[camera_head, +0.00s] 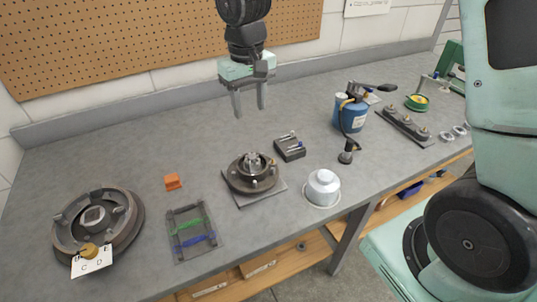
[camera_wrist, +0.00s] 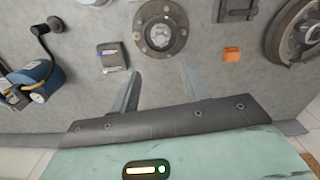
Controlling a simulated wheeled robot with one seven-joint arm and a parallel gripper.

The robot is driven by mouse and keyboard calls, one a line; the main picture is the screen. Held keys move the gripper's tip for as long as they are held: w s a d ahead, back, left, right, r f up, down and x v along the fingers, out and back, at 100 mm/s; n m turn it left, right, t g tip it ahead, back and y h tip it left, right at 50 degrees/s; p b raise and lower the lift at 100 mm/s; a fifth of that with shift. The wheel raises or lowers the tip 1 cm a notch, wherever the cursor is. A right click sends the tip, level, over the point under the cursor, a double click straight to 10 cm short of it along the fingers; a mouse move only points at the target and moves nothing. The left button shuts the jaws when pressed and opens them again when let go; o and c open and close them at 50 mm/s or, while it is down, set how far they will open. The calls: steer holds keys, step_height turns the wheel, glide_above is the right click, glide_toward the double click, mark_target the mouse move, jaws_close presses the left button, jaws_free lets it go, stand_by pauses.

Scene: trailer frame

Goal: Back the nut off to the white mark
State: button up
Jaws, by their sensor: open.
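A dark round hub (camera_head: 240,184) with a lighter metal nut-like piece (camera_head: 252,160) at its centre sits on a square grey plate (camera_head: 277,190) on the bench. The hub also shows in the wrist view (camera_wrist: 145,50), with its centre piece (camera_wrist: 160,36) near the top edge. My gripper (camera_head: 250,111) is open and empty, above the bench and behind the hub, with its fingers pointing down. In the wrist view its fingers (camera_wrist: 160,70) stand apart, below the hub in the picture. I cannot make out a white mark.
A larger drum (camera_head: 70,222) with a lettered tag is at left. A pegboard wall stands behind.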

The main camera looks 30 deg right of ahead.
mark_target(252, 156)
step_height(252, 156, down, 17)
steer(key=shift+a+r+p, duration=0.1)
steer(key=shift+p, duration=1)
steer(key=c, duration=0.7)
